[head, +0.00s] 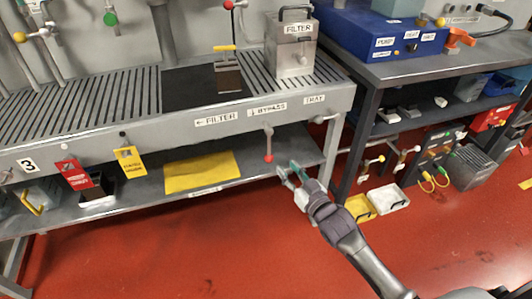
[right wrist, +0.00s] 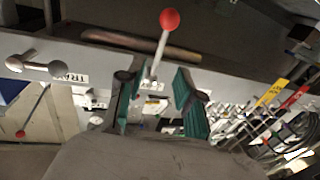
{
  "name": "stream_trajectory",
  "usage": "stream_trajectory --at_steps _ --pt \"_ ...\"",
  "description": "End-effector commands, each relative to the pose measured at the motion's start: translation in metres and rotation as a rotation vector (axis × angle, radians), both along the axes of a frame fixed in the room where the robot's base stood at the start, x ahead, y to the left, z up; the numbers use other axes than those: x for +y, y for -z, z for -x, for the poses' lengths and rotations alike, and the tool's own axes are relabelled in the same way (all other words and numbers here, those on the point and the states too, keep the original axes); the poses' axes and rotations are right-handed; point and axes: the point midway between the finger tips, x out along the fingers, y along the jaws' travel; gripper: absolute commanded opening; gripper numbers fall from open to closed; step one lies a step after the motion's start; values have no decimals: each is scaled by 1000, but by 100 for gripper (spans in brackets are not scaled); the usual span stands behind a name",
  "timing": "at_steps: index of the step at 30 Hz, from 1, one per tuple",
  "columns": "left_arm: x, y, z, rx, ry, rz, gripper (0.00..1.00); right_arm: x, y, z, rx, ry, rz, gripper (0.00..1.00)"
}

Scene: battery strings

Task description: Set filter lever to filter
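The filter lever is a thin light rod with a red ball end (head: 268,158). It hangs nearly straight down from the bench's front rail, below the BYPASS label (head: 267,108). The FILTER label (head: 217,118), with an arrow pointing left, is to its left. My right gripper (head: 287,171) is close to the red ball, just right of and below it. In the right wrist view the green-padded fingers (right wrist: 158,102) are apart with nothing held between them. The red ball (right wrist: 169,20) shows beyond the fingertips, its rod running toward the gap. My left gripper is out of view.
A TRAY label (head: 314,99) is right of the lever. A grey FILTER box (head: 291,50) stands on the bench above. A yellow sheet (head: 200,172) lies on the lower shelf, left of the lever. The bench's right leg (head: 331,150) is near my gripper. Red floor is open in front.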

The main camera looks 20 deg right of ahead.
Motion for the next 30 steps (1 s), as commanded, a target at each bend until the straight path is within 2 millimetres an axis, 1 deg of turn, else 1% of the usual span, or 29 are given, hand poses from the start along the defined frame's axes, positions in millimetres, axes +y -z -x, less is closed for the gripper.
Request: stream_trajectory --at_steps 1,9,12,15,21,29,30 --pt "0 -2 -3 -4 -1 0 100 3 0 -11 -3 0 -1 36" --pt "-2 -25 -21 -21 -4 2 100 16 1 -68 0 0 1 36" --pt "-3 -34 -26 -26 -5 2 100 20 1 -85 0 0 0 36" --pt "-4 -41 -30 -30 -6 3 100 23 2 -97 2 0 0 36" --pt "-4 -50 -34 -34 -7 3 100 26 1 -109 3 0 1 36" --pt "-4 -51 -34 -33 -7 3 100 26 1 -110 3 0 1 36" --pt "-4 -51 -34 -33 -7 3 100 26 1 -110 3 0 1 31"
